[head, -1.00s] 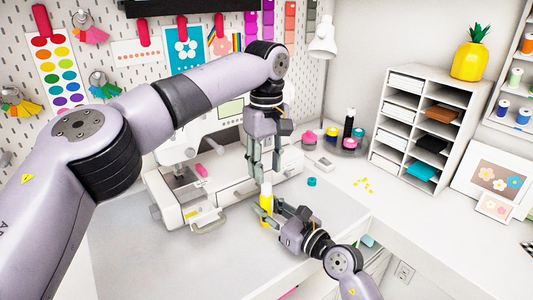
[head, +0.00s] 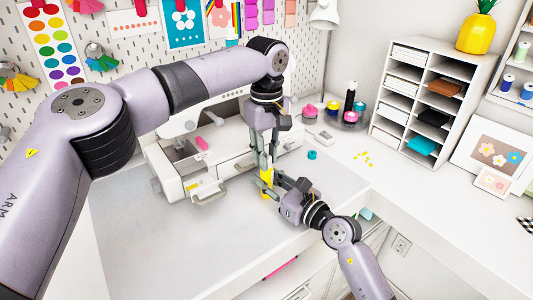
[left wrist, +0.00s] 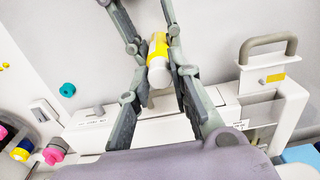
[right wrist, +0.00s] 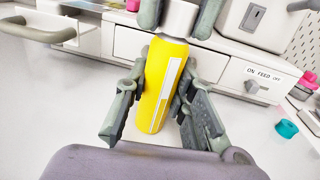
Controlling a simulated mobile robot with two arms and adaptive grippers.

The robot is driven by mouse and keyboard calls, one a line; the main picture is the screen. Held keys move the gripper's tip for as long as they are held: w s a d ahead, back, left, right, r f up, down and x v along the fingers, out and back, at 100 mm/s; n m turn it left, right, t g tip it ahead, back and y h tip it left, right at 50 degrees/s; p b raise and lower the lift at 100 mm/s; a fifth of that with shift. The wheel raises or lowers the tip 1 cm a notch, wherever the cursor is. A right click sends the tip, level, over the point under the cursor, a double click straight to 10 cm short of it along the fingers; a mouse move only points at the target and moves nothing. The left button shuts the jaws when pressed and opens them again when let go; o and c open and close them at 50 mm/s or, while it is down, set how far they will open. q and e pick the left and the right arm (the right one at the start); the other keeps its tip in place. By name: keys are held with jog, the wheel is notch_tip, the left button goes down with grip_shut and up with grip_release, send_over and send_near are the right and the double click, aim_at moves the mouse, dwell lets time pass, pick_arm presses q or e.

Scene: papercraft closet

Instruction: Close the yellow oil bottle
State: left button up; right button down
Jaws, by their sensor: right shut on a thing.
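My left gripper (head: 264,158) points down over the bottle. Its fingers are apart on either side of the white cap. Whether the cap is seated on the neck cannot be told.
A white sewing machine (head: 200,150) stands close behind the grippers. A small teal spool (head: 312,155) and yellow bits (head: 363,158) lie to the right. A white shelf unit (head: 425,105) stands farther right. The grey tabletop (head: 160,235) at front left is clear.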

pick_arm(q)
grip_shut()
jog(key=m, duration=0.5)
jog(key=shift+f, duration=0.1)
jog(key=m, duration=2)
jog(key=o, duration=0.6)
grip_release()
